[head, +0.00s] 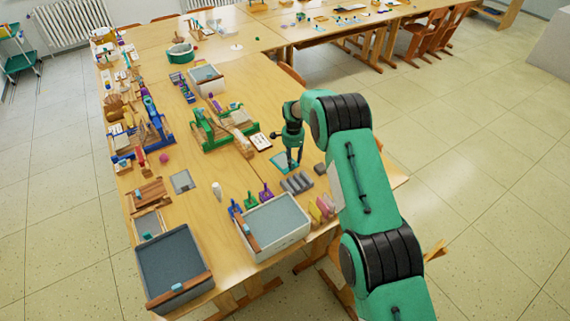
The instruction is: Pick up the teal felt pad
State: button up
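A flat teal square (280,164), which looks like the teal felt pad, lies on the wooden table (225,168) near its right side. My gripper (295,165) points down over the right part of this pad, with its tips at or just above it. The gripper covers part of the pad. The fingers are too small here to tell whether they are open or shut, or whether they touch the pad.
Grey ridged blocks (297,183) lie just in front of the pad. A white-rimmed grey tray (299,236) and a dark tray (141,262) stand nearer. A green wooden frame (204,136) stands to the left, with a small white card (261,142) behind the pad.

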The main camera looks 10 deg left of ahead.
aim_at(292, 169)
jog(key=shift+f, duration=1.65)
grip_shut()
